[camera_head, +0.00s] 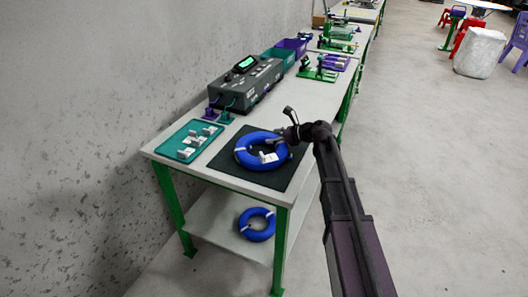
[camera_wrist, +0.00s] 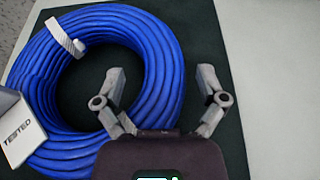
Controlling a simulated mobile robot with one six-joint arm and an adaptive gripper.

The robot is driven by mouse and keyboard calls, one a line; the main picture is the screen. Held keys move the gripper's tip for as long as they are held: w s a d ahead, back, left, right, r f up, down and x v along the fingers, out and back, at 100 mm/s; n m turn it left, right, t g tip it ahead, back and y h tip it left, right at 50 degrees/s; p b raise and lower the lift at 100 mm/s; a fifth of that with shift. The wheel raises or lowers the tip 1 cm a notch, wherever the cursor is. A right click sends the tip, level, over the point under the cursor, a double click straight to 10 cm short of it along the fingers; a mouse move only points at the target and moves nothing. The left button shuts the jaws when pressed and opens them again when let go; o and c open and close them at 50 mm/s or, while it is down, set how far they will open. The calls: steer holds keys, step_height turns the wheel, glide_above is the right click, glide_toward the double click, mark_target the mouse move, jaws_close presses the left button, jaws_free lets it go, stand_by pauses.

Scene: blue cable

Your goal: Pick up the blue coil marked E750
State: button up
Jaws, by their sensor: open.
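A blue coil (camera_head: 246,160) lies flat on a dark mat (camera_head: 223,158) on the workbench. It fills the left of the wrist view (camera_wrist: 162,50), with a pale band round its far side and a white tag (camera_wrist: 20,132) reading "TESTED". No E750 marking is legible. A second blue coil (camera_head: 256,235) rests on the shelf below. My gripper (camera_head: 276,148) is open over the upper coil's right side. In the wrist view my gripper (camera_wrist: 162,82) has its left finger over the coil's hole and its right finger over the mat outside. Contact cannot be told.
A teal tray (camera_head: 178,139) with small pale parts lies left of the mat. A grey device (camera_head: 246,85) with a green screen stands behind, by the wall. Bins (camera_head: 280,55) and green fixtures (camera_head: 318,73) stand farther along. Bare bench (camera_head: 308,105) lies beyond the mat.

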jaws_close()
stand_by(0.3)
steer(key=shift+r, duration=0.2)
steer(key=shift+r+p, duration=1.5)
steer(key=shift+p, duration=0.25)
steer(key=shift+s+r, duration=0.1)
steer(key=shift+r, duration=0.1)
steer(key=s+d, duration=0.1)
steer(key=s, duration=0.4)
steer(key=s+d+p, duration=0.1)
steer(key=s, duration=0.4)
steer(key=s+d+r, duration=0.1)
steer(key=s, duration=0.4)
steer(key=shift+s+d+r, duration=0.1)
steer(key=shift+s+d, duration=0.1)
steer(key=shift+d, duration=0.15)
